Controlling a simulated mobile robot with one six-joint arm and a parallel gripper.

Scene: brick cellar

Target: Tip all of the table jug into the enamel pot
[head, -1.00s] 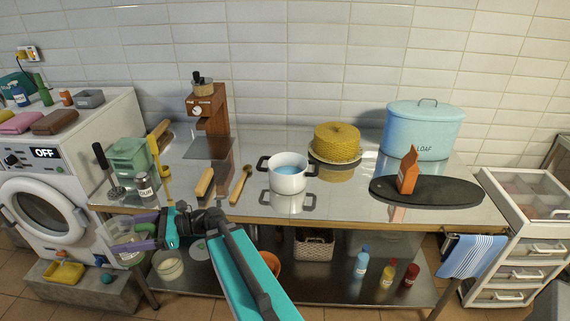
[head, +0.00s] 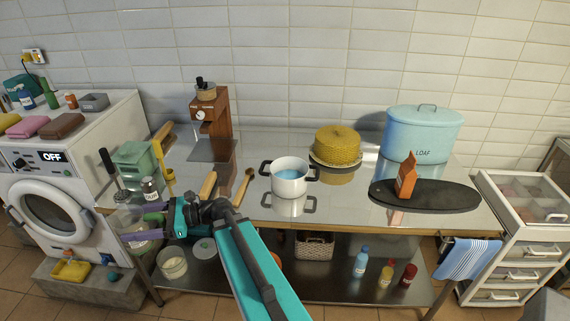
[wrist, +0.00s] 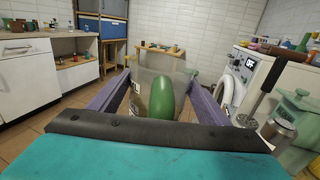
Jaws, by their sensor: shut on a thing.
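The enamel pot (head: 289,182) is white with a dark rim and two black handles. It stands upright on the metal table with blue contents showing inside. My gripper (head: 145,222), with purple fingers, is at the table's front left, left of the pot and apart from it. It is shut on the table jug (head: 127,219), a clear vessel that looks roughly upright. In the wrist view the clear jug (wrist: 180,69) sits between the fingers, with a rounded green part, seemingly its handle, facing me. The jug's contents are hard to make out.
A green canister (head: 137,163), a lidded jar (head: 150,188) and a wooden brush (head: 208,186) stand or lie near the jug. A wooden spoon (head: 243,187) lies left of the pot. A yellow cake cover (head: 337,146) and an orange carton (head: 406,177) are to the right.

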